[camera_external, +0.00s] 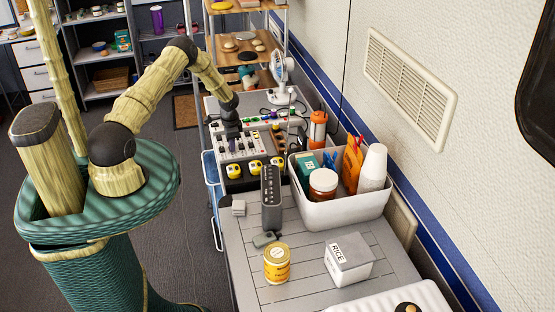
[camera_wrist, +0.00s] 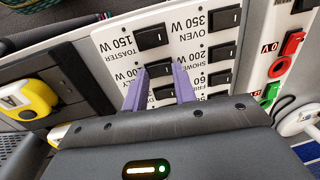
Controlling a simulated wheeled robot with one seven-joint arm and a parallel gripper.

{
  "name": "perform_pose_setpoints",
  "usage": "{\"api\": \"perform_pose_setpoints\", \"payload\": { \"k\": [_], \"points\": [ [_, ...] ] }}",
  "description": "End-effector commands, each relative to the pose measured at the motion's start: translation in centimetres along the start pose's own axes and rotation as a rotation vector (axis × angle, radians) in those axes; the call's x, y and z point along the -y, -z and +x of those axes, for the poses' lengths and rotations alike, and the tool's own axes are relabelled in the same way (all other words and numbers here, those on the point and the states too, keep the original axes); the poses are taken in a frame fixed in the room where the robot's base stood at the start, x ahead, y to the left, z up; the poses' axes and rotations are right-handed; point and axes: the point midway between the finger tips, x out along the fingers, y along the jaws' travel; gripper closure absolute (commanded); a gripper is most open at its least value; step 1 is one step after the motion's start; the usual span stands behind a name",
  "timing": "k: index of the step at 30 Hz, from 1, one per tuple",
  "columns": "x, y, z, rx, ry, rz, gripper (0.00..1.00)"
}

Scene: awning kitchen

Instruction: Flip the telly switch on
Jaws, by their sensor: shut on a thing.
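The white switch panel (camera_wrist: 118,42) fills the upper wrist view, with labelled black rocker switches in rows. Its labels appear upside down and include toaster, oven and shower. A partly hidden label ending in "LLY" lies beside the telly switch (camera_wrist: 160,69), a black rocker. My gripper (camera_wrist: 160,72) has its two purple fingers on either side of this switch, shut on it. Whether the rocker is on or off cannot be told. In the external view the panel (camera_external: 240,149) stands on the counter, with my gripper (camera_external: 231,122) reaching down at its far part.
A yellow tape measure (camera_wrist: 28,98) sits left of the panel; red and green terminals (camera_wrist: 286,55) are at its right. On the counter are a black power strip (camera_external: 271,198), a white bin (camera_external: 340,210), a yellow can (camera_external: 277,264) and a rice box (camera_external: 348,260). A fan (camera_external: 281,70) stands behind.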

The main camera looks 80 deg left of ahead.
Motion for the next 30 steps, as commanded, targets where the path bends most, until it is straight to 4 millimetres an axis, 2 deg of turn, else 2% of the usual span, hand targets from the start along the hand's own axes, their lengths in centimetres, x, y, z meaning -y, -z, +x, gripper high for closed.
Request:
{"api": "perform_pose_setpoints", "payload": {
  "k": [12, 21, 22, 23, 30],
  "points": [
    [0.56, -0.1, 0.14, 0.0, -0.119, -0.004, 0.95],
    [0.52, -0.06, -0.05, 0.0, -0.126, -0.002, 0.96],
    [0.52, -0.06, -0.06, 0.0, -0.126, -0.002, 0.69],
    [0.52, -0.06, -0.06, 0.0, -0.126, -0.001, 0.64],
    [0.47, -0.03, -0.04, 0.0, -0.126, -0.001, 0.64]
  ]
}}
